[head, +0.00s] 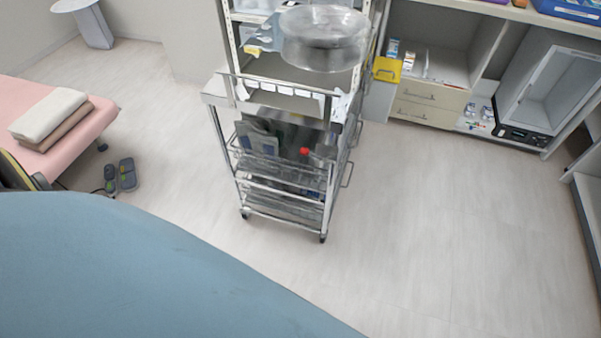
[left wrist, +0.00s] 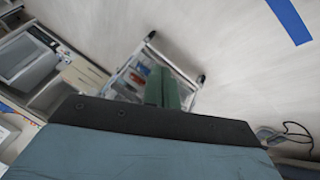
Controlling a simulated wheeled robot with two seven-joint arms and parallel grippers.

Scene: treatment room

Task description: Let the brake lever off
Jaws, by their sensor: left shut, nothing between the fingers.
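I cannot make out a brake lever in either view. A metal trolley (head: 285,190) with wire baskets stands on the floor in the middle of the head view. One of its casters (head: 323,237) shows at the near corner. In the left wrist view the trolley (left wrist: 125,80) is partly hidden behind my gripper, with casters (left wrist: 201,78) at its corners. My left gripper (left wrist: 168,75) shows green fingers, shut and empty, in line with the trolley; I cannot tell the gap to it. My right gripper is in neither view.
A pink couch (head: 85,130) with folded towels (head: 48,113) stands at the left, with a grey foot pedal (head: 127,175) beside it. Drawers (head: 428,105) and an open white cabinet (head: 550,90) stand at the back right. The floor (head: 440,220) right of the trolley is clear.

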